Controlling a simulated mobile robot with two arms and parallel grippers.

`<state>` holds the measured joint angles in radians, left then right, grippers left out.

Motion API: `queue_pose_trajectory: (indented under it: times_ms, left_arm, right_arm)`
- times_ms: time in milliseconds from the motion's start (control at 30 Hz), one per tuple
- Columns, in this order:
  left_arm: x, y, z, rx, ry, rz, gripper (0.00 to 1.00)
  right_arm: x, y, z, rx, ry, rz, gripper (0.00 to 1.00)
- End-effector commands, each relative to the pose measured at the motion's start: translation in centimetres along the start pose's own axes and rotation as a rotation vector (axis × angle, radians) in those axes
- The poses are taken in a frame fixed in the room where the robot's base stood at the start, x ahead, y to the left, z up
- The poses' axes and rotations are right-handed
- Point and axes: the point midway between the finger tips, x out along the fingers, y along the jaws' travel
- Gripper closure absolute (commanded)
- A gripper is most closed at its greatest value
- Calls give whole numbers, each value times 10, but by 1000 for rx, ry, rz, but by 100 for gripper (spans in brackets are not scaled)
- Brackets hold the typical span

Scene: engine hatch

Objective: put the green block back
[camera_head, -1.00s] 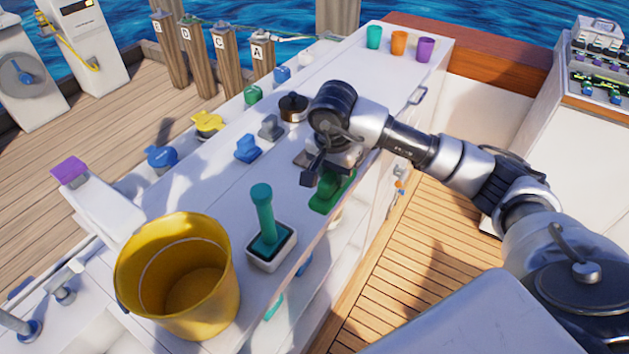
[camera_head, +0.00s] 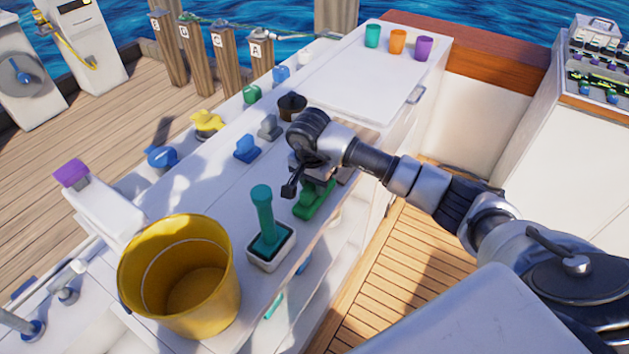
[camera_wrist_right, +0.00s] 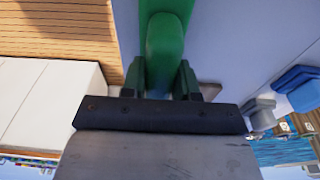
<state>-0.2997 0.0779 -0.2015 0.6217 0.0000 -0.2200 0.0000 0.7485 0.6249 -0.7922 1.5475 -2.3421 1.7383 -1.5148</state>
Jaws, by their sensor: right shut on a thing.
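The green block (camera_head: 312,203) is at the near edge of the white counter, right of the teal handle. My right gripper (camera_head: 306,183) is above it, partly hiding it. In the right wrist view the green block (camera_wrist_right: 166,45) runs up between the two fingers of the right gripper (camera_wrist_right: 165,80), which is shut on it. I cannot tell whether the block touches the counter top. My left gripper is not in view.
A teal handle (camera_head: 263,215) stands upright in a square holder, left of the block. A yellow bucket (camera_head: 180,275) is at the front left. Blue and grey fittings (camera_head: 247,149) line the counter. Cups (camera_head: 397,42) stand at the far end.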

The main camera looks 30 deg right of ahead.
Motion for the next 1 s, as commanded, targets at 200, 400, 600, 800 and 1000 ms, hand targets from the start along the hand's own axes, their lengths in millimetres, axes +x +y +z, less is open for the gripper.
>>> queue_pose_trajectory:
  times_ms: [200, 400, 600, 800, 1000]
  left_arm:
    - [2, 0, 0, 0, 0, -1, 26]
    - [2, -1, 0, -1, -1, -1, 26]
    - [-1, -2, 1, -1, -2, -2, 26]
    - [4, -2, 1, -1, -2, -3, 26]
    - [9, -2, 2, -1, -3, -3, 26]
  right_arm:
    - [2, 0, 0, 0, 0, 0, 50]
    - [2, 0, 0, 0, 0, 0, 45]
    - [-4, 0, 0, 0, 0, -1, 45]
    - [-37, -1, -1, -1, 4, -5, 45]
    - [-81, -1, 0, -1, 4, -5, 45]
